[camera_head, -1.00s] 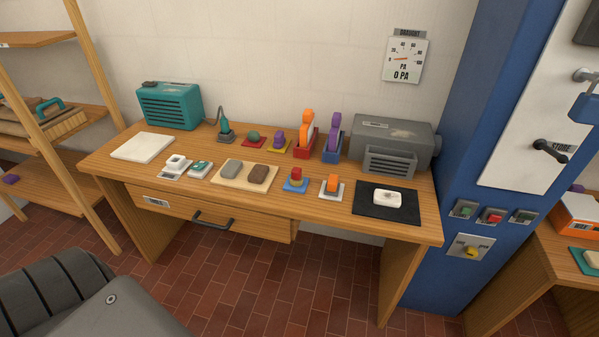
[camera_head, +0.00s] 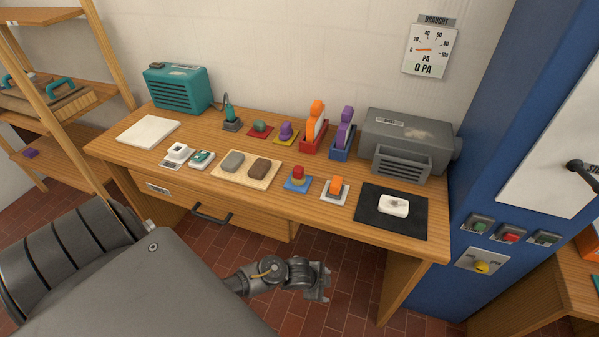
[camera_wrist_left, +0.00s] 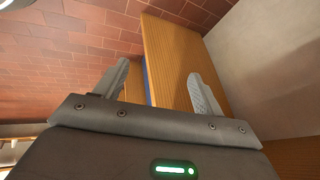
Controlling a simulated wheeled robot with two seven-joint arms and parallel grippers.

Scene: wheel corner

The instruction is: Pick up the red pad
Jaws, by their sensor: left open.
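A red piece (camera_head: 298,172) sits upright on a small blue base (camera_head: 297,186) near the front edge of the workbench. A flat red square (camera_head: 252,134) lies farther back under a green lump (camera_head: 260,126). I cannot tell for certain which is the red pad. My left gripper (camera_head: 322,283) is in front of and below the bench's front edge, away from both. In the left wrist view it (camera_wrist_left: 160,88) is open and empty, with a wooden panel (camera_wrist_left: 180,60) beyond its fingers. My right gripper is not in view.
The bench (camera_head: 250,195) holds an orange piece on a white base (camera_head: 334,190), a tan board (camera_head: 228,174) with two blocks, and a black mat (camera_head: 385,228) with a white block. A drawer handle (camera_head: 212,214) sticks out. The blue column (camera_head: 500,130) bounds the right.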

